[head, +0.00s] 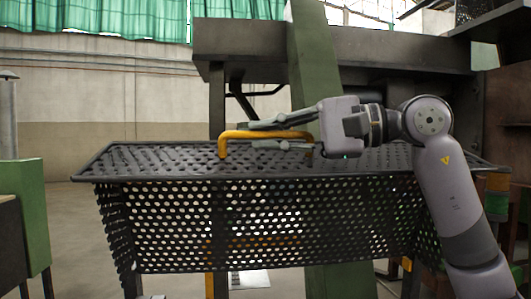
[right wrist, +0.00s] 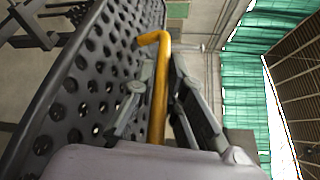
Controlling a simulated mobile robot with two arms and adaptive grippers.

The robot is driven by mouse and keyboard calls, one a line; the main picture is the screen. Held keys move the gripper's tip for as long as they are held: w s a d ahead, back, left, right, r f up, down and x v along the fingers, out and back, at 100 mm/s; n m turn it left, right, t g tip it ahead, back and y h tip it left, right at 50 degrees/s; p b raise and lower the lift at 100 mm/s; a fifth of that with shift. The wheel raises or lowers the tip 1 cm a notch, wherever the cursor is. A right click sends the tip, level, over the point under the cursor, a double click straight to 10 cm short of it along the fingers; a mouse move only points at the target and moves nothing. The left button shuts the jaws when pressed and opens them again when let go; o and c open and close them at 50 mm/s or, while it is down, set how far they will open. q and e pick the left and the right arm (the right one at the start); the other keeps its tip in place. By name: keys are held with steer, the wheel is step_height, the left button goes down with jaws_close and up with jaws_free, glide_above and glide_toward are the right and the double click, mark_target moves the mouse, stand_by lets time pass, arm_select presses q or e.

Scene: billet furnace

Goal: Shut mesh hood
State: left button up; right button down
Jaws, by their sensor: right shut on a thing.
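The mesh hood (head: 250,215) is a black perforated metal cover across the middle of the head view. Its top panel looks nearly level and its front panel slopes down. A yellow bar handle (head: 232,134) stands up from the top panel. My right gripper (head: 262,134) reaches in from the right and is shut on the handle. In the right wrist view the handle (right wrist: 161,75) runs between the two fingers, beside the perforated panel (right wrist: 90,85). The fingers hide part of the handle. My left gripper is not in view.
A green post (head: 316,60) and a dark steel frame (head: 400,50) stand behind the hood. A green cabinet (head: 32,205) is at the left edge. Yellow parts show through the mesh below. The floor left of the hood looks clear.

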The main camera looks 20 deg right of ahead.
mark_target(273, 171)
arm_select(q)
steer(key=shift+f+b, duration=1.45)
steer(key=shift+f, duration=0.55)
arm_select(e)
steer(key=shift+n, duration=0.6)
steer(key=shift+s+a+f, duration=0.2)
steer(key=shift+s+f, duration=0.45)
steer(key=shift+s, duration=0.25)
steer(key=shift+s+a+f, duration=0.15)
steer(key=shift+s+f, duration=0.45)
steer(key=shift+s, duration=0.25)
steer(key=c, duration=1.9)
jaws_free()
